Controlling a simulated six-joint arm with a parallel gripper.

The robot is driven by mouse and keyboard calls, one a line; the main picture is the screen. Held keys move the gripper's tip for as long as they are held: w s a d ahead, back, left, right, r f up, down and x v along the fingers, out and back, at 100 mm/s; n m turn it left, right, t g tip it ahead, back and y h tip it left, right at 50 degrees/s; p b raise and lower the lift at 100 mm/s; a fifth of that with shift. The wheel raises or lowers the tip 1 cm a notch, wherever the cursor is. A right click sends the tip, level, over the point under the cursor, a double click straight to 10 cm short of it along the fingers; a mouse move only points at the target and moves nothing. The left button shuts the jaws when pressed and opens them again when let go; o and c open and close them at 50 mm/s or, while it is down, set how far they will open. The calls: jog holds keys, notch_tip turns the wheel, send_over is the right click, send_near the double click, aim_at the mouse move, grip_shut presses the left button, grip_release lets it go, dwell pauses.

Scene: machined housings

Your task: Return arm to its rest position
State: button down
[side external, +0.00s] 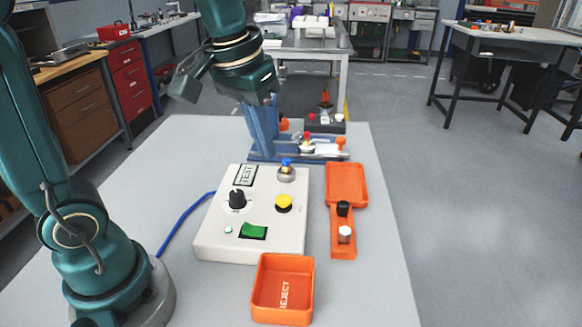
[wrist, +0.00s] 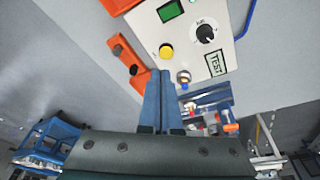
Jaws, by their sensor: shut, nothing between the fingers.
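My gripper (side external: 265,148) hangs from my teal arm, above or just behind the far left corner of the test box (side external: 210,240). Its two blue fingers point down. In the wrist view the fingers (wrist: 161,75) lie side by side, shut and empty. A small metal housing with a blue top (side external: 286,171) stands at the box's far edge, right of the fingers, and also shows in the wrist view (wrist: 183,78). The fingers partly hide a blue fixture (side external: 262,156) behind the box. Whether the fingertips touch the fixture is unclear.
The box carries a black knob (side external: 237,199), yellow button (side external: 284,203) and green switch (side external: 253,231). An orange tray (side external: 347,185) lies to its right, an orange REJECT bin (side external: 283,289) in front. A dark block (side external: 325,125) stands behind. The table's right side is clear.

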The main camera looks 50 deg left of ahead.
jog(key=s+d+f+m+t, duration=0.1)
jog(key=s+f+m+t, duration=0.1)
jog(key=s, duration=0.7)
jog(key=shift+s+d+f+t, duration=0.2)
jog(key=shift+s+f+t, duration=0.2)
jog(key=shift+f, duration=0.15)
dwell(0.5)
